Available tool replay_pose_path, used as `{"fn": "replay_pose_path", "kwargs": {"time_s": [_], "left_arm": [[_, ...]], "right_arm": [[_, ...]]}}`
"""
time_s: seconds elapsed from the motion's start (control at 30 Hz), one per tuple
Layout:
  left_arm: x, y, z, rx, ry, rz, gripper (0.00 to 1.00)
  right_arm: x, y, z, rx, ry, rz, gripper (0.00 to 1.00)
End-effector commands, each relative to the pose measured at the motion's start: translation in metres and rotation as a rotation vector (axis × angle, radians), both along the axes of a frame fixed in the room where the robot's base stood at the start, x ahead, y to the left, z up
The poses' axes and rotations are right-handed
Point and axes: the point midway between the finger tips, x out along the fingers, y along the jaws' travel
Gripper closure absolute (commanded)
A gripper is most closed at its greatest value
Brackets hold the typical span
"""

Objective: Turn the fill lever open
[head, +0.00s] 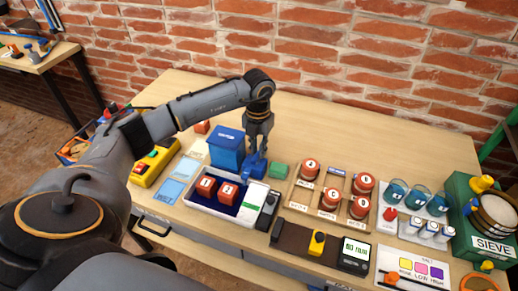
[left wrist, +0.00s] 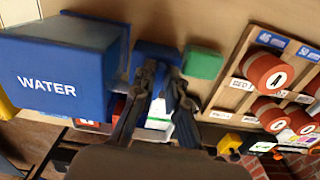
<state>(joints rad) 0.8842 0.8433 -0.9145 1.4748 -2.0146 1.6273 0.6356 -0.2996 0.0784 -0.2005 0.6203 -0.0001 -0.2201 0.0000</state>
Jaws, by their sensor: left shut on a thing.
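A blue water tank (head: 226,148) stands on the table; in the left wrist view its side (left wrist: 60,75) reads WATER. Beside it on the right is a blue fitting, which I take to be the fill lever (head: 256,170); it also shows at the fingertips in the left wrist view (left wrist: 152,50). My left gripper (head: 258,148) points down from above and is shut on this blue part, with the fingers covering some of it. How far the lever is turned I cannot tell. My right gripper is not in view.
A white-edged tray (head: 224,220) with red blocks lies in front of the tank. A green block (head: 278,171) sits just right of the lever. The table behind is clear up to the brick wall.

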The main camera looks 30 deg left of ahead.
Motion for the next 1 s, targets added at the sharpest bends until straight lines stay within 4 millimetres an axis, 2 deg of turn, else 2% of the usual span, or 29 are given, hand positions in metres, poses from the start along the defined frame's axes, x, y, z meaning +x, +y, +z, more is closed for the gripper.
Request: {"fn": "replay_pose_path", "kwargs": {"time_s": [0.23,0.73,0.77,0.87,1.0], "left_arm": [[0.0007,0.0018,0.0015,0.001,-0.004,0.073,1.00],[0.0009,0.0022,0.0017,0.001,-0.004,0.090,1.00],[0.0009,0.0022,0.0017,0.001,-0.004,0.090,0.83],[0.0007,0.0021,0.0015,0.001,-0.003,0.089,0.64],[0.0003,0.0018,0.0009,0.000,-0.002,0.088,0.64]], "right_arm": [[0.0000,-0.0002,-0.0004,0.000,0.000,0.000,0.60],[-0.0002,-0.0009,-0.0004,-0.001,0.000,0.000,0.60],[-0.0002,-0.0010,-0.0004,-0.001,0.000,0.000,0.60],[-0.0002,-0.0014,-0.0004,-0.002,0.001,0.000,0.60],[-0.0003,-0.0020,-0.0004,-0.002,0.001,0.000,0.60]]}}
